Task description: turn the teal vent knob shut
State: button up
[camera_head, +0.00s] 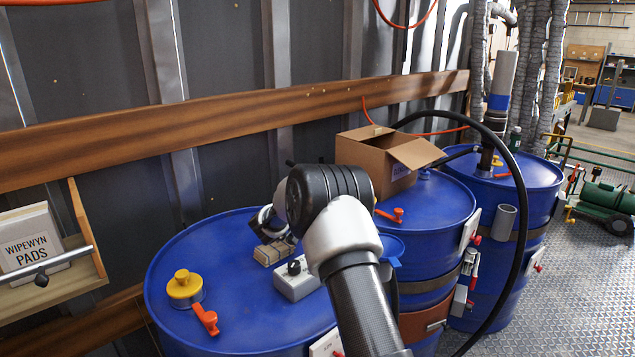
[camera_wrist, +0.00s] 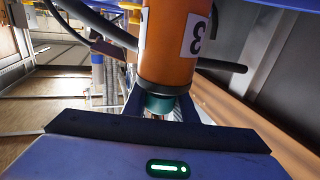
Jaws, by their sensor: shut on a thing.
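The teal knob (camera_wrist: 160,104) shows in the wrist view at the end of an orange cylinder with a white label (camera_wrist: 196,36). My gripper (camera_wrist: 160,112) is shut on the teal knob, with a dark finger on each side of it. The fingers and the wrist's housing hide part of the knob. In the head view my own arm rises through the middle of the picture, and the gripper and the knob it holds cannot be made out there.
Blue drums (camera_head: 240,327) stand along the wall, carrying an open cardboard box (camera_head: 375,160), a grey switch box (camera_head: 296,284), a yellow cap (camera_head: 184,286) and an orange-red handle (camera_head: 205,319). A black hose (camera_head: 521,215) arches over the right drums.

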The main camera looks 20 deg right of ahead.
jog(key=shift+s+d+m+g+h+p, duration=0.15)
jog(key=shift+m+g+h, duration=0.3)
jog(key=shift+m+g, duration=0.25)
jog(key=shift+s+d+m+g+h+p, duration=0.1)
jog(key=shift+s+m+g+h, duration=0.1)
jog(key=shift+m+g+h, duration=0.5)
jog(key=shift+s+d+m+g+h+p, duration=0.15)
jog(key=shift+m+g+h, duration=0.2)
jog(key=shift+g, duration=0.55)
jog(key=o, duration=1)
jog(key=shift+o, duration=0.2)
jog(key=shift+a, duration=0.1)
jog(key=p+v, duration=0.1)
jog(key=v, duration=1.6)
jog(key=shift+a, duration=0.15)
jog(key=shift+r, duration=0.15)
